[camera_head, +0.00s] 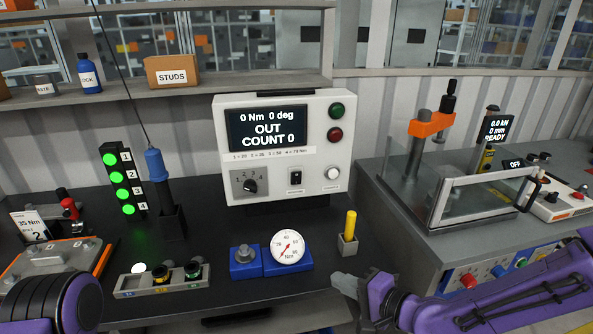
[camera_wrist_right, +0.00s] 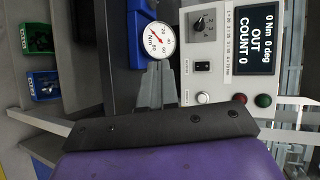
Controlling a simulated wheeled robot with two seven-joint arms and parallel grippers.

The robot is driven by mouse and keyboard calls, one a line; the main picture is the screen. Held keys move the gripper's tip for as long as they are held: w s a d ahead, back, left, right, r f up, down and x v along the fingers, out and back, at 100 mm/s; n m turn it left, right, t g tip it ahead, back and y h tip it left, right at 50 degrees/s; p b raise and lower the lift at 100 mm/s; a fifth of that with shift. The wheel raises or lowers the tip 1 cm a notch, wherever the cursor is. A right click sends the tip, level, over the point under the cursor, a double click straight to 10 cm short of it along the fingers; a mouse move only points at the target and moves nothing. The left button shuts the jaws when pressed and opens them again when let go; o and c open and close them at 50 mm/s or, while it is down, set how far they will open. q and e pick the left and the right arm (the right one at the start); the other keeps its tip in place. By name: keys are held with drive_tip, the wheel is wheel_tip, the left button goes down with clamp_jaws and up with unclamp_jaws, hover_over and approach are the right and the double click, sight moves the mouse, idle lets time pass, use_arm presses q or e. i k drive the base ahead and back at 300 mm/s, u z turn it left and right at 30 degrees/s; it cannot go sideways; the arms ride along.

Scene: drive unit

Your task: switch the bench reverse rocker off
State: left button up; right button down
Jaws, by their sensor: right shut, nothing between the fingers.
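The bench reverse rocker (camera_head: 295,178) is a small black switch on the lower middle of the white control box (camera_head: 342,150). It also shows in the right wrist view (camera_wrist_right: 202,66), above the dark bar of my gripper. Which side of it is pressed is too small to tell. The box's screen (camera_head: 266,128) reads "0 Nm 0 deg OUT COUNT 0". My right gripper (camera_head: 342,284) is shut and empty, low in front of the box, below and right of the rocker and apart from it. My left arm shows at the lower left; its gripper is out of view.
A rotary knob (camera_head: 250,186) sits left of the rocker and a white button (camera_head: 333,173) right of it. A yellow-handled tool (camera_head: 350,226) stands in a holder near my right gripper. A dial gauge (camera_head: 288,247) lies below the box. A press (camera_head: 432,130) stands at right.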

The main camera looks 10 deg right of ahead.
sight(295, 177)
drive_tip(key=i, duration=0.95)
